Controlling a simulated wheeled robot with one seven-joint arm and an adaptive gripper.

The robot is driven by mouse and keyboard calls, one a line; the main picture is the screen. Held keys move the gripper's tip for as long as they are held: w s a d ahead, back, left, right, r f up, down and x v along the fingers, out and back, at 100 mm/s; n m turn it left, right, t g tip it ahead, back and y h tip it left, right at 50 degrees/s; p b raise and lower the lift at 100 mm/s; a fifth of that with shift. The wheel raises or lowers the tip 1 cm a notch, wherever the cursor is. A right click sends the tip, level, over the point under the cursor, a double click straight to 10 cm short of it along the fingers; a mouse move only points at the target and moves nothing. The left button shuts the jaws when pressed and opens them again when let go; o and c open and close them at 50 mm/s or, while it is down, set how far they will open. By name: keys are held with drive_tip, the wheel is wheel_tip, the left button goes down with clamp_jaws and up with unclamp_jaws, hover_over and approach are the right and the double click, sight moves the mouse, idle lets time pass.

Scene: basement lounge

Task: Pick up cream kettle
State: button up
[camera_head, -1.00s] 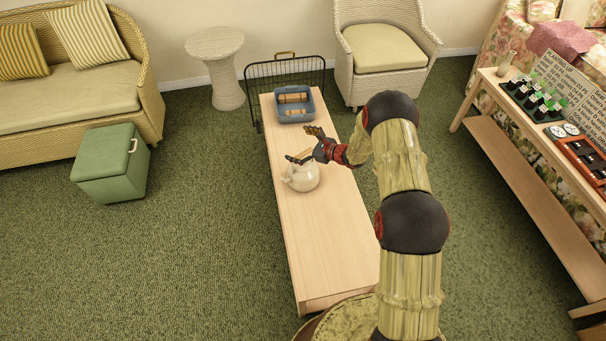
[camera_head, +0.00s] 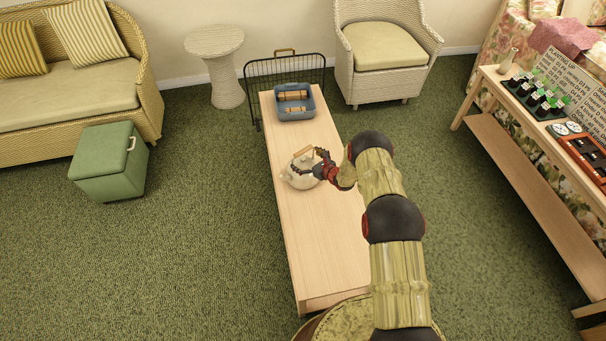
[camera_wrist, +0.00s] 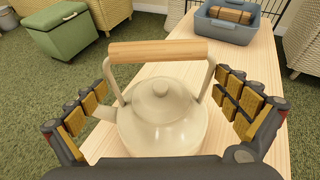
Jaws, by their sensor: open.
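The cream kettle (camera_head: 299,178) stands upright on the light wood table (camera_head: 318,240). It has a wooden handle bar on top. In the wrist view the kettle (camera_wrist: 163,118) sits between the two open fingers of my gripper (camera_wrist: 165,110), with its spout toward the left finger. The handle (camera_wrist: 158,51) arches beyond the fingers in that view. In the head view my gripper (camera_head: 313,166) is at the kettle's right side, overlapping it. I cannot tell whether either finger touches the kettle.
A blue bin (camera_head: 294,102) holding wooden pieces is at the table's far end, before a black wire rack (camera_head: 256,83). A green storage box (camera_head: 108,163) stands on the carpet at left. The near table half is clear. A console table (camera_head: 540,200) stands at right.

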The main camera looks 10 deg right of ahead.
drive_tip(key=shift+w+a+f, duration=0.2)
drive_tip(key=shift+w+a, duration=0.1)
drive_tip(key=shift+w, duration=0.3)
drive_tip(key=shift+c, duration=0.3)
drive_tip(key=c, duration=1.6)
drive_tip(key=shift+w+r, duration=0.1)
drive_tip(key=shift+r, duration=0.1)
drive_tip(key=shift+c, duration=0.5)
drive_tip(key=shift+r, duration=0.1)
